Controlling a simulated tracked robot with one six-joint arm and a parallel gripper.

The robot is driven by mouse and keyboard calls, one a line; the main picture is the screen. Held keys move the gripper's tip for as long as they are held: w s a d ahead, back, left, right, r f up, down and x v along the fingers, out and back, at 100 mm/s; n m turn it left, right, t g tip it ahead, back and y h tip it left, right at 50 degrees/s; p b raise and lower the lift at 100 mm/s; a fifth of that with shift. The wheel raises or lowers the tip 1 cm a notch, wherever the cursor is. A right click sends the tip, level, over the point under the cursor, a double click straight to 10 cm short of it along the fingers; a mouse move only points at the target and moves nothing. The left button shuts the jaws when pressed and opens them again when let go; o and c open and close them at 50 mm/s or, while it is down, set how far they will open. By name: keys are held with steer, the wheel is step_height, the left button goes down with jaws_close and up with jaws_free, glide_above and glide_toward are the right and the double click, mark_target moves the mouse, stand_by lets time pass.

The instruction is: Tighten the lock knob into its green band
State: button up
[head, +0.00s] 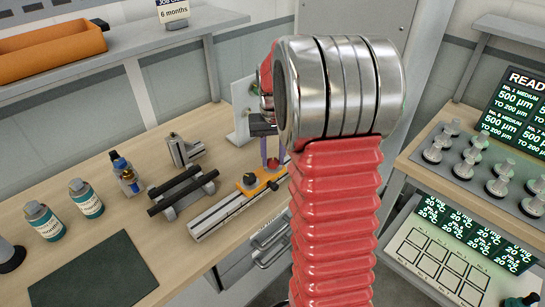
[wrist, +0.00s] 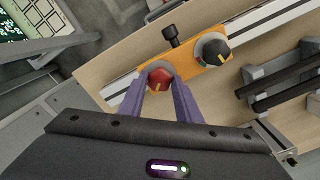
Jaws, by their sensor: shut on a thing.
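An orange carriage (wrist: 188,68) sits on a pale rail and carries a red knob (wrist: 158,79) with a yellow mark, most likely the lock knob. My gripper (wrist: 160,84) has its purple fingers shut on the red knob, one on each side. In the head view the purple fingers (head: 271,150) come down onto the red knob (head: 273,164) at the right end of the orange carriage (head: 260,186). A second, black knob (wrist: 214,52) stands on a grey dial beside it. I cannot make out a green band; the fingers hide part of the red knob's surround.
A black screw (wrist: 171,36) sticks out of the carriage's side. Black bars on a stand (head: 183,190) lie left of the rail, with bottles (head: 87,199) and a dark mat (head: 95,275) farther left. My arm covers the middle of the head view.

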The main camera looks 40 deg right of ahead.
mark_target(273, 160)
steer(key=shift+m, duration=0.6)
steer(key=o, duration=1.1)
steer(key=shift+c, duration=0.2)
steer(key=shift+r, duration=0.15)
step_height(273, 160, up, 14)
steer(key=shift+f, duration=0.25)
steer(key=shift+w, duration=0.1)
